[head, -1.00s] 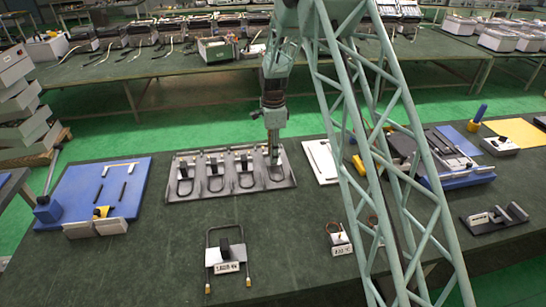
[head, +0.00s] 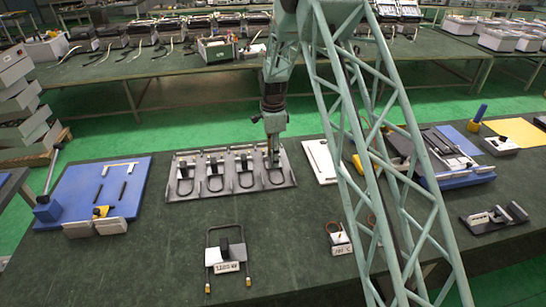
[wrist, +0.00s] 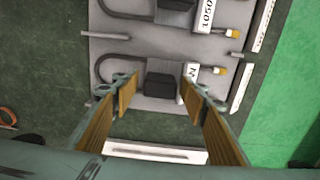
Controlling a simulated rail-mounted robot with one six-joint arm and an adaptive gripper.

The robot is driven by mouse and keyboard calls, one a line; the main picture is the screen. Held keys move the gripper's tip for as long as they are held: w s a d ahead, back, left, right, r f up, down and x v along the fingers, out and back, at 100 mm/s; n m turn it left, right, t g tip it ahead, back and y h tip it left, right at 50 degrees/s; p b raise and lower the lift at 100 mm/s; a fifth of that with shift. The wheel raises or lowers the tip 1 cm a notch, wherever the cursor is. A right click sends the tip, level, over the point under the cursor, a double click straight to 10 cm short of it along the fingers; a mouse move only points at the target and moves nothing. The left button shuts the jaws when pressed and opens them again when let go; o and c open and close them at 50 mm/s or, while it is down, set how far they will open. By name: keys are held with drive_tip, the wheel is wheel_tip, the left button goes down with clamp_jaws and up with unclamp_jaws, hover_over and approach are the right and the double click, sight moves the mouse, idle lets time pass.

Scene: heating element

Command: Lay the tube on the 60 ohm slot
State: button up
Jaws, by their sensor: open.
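My gripper (head: 273,157) points down over the right end of a grey rack (head: 232,188) with several slots. In the wrist view my gripper (wrist: 157,88) is open, with one finger on each side of a black block (wrist: 160,86). The block sits on a bent dark tube (wrist: 118,68) with a brass-coloured tip (wrist: 219,71). Whether the fingers touch the block, I cannot tell. A white label beside it is partly hidden by a finger. Similar bent tubes lie in the other slots. I cannot read which slot is 60 ohm.
A blue board (head: 98,192) lies left, a white plate (head: 320,160) right. Bare green tabletop lies between the rack and the fixtures.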

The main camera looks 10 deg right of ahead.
drive_tip(key=shift+r, duration=0.2)
wheel_tip(320, 180, up, 12)
drive_tip(key=shift+p, duration=0.3)
idle(0.6)
idle(0.7)
